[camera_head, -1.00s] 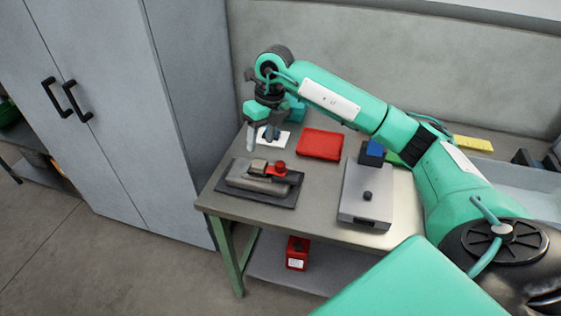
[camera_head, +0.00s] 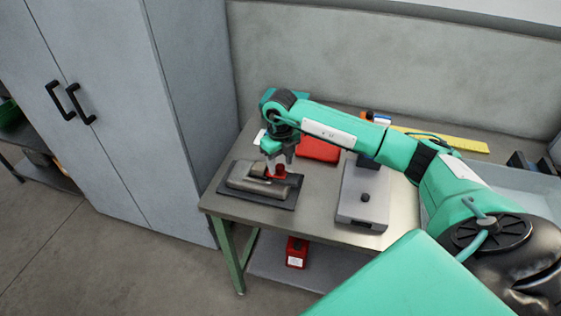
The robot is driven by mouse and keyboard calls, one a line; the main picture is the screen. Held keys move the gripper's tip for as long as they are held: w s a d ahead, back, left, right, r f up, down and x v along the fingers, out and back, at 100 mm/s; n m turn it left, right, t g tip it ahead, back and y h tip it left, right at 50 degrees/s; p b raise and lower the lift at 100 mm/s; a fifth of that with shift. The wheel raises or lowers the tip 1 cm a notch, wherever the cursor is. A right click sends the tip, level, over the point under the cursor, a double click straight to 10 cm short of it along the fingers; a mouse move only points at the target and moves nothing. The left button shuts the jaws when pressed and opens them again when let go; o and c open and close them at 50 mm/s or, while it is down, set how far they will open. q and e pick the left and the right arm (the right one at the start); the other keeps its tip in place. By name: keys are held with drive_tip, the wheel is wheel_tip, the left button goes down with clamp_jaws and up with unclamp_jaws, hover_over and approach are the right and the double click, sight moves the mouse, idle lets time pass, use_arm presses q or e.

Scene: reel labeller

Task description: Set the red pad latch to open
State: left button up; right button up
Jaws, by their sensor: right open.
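The reel labeller (camera_head: 250,184) is a grey device on a dark base plate (camera_head: 284,204) at the left of the table. A small red part (camera_head: 276,173), which looks like the red pad latch, sits on its top at the right; its setting cannot be made out. My right gripper (camera_head: 278,168) points down at the red part with its fingers open, close around or just above it. The fingers partly hide the red part, and I cannot tell whether they touch it. My left gripper is not in view.
A red tray (camera_head: 318,150) lies behind the labeller, partly behind my arm. A grey box with a black knob (camera_head: 364,197) stands to the right. A yellow strip (camera_head: 450,143) lies at the back right. A grey cabinet (camera_head: 120,100) stands left of the table.

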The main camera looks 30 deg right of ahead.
drive_tip(key=shift+f, duration=0.7)
clamp_jaws()
drive_tip(key=shift+s+d, duration=0.9)
drive_tip(key=shift+s, duration=0.1)
drive_tip(key=shift+s+d+b, duration=0.35)
drive_tip(key=shift+s, duration=0.1)
drive_tip(key=shift+c, duration=1.7)
unclamp_jaws()
drive_tip(key=o, duration=0.3)
drive_tip(key=shift+s+d, duration=0.1)
